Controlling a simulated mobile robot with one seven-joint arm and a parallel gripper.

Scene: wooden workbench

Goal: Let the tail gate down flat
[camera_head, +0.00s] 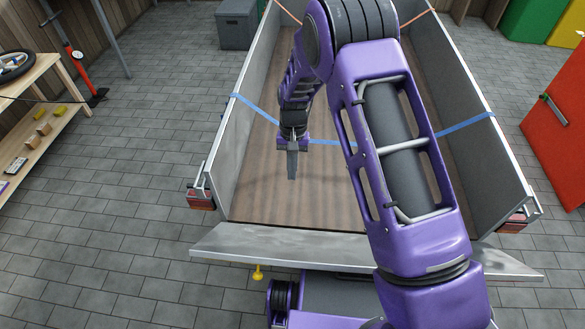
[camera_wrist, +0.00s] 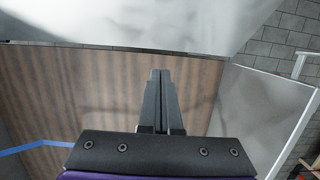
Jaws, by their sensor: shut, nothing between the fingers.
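The tail gate (camera_head: 300,250) is the grey metal panel across the near end of the cargo bed. It leans outward from the bed floor's edge, low and close to flat; I cannot tell whether it is fully level. Part of it is hidden behind my arm. In the wrist view the gate (camera_wrist: 130,25) fills the top, beyond the wooden bed floor (camera_wrist: 90,95). My gripper (camera_head: 292,176) is shut and empty, pointing down inside the bed, apart from the gate. Its closed fingers also show in the wrist view (camera_wrist: 160,75).
Grey side walls (camera_head: 215,150) stand upright along the bed, with red lights (camera_head: 201,201) at their near corners. A blue strap (camera_head: 262,112) crosses the bed. A yellow knob (camera_head: 258,272) shows below the gate. A red cabinet (camera_head: 560,120) stands right, a wooden shelf (camera_head: 45,125) left.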

